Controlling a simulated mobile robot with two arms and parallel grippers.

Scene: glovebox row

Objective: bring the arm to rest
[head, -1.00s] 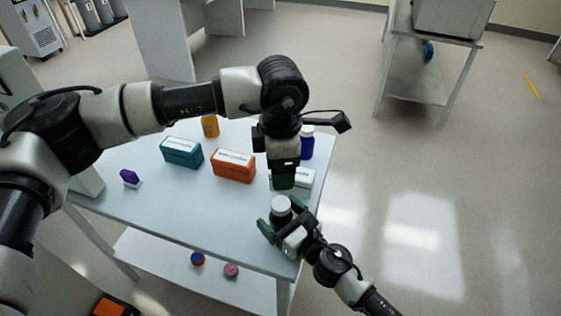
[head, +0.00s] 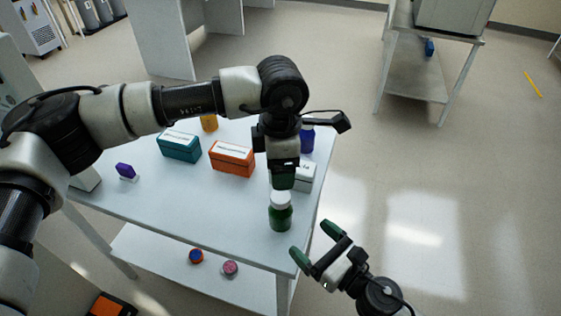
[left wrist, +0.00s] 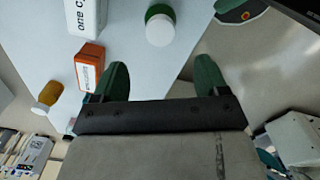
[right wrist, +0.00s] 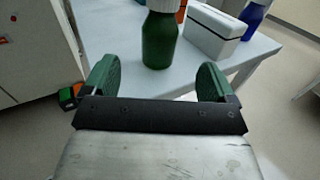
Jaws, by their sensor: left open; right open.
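My right gripper (head: 316,243) is open and empty, beyond the right front edge of the table in the head view. A green bottle with a white cap (head: 280,212) stands upright on the table near that edge, apart from the right gripper. The bottle also shows ahead of the open fingers in the right wrist view (right wrist: 160,38). My left gripper (head: 284,182) points down over the table just behind the bottle. Its open fingers show in the left wrist view (left wrist: 166,85) with nothing between them, and the bottle's cap (left wrist: 160,30) lies beyond them.
On the table (head: 200,210) stand a teal box (head: 180,148), an orange box (head: 232,160), a white box (head: 303,175), a blue bottle (head: 307,140), an amber bottle (head: 209,123) and a purple item (head: 126,170). Floor at the right (head: 440,200) is clear.

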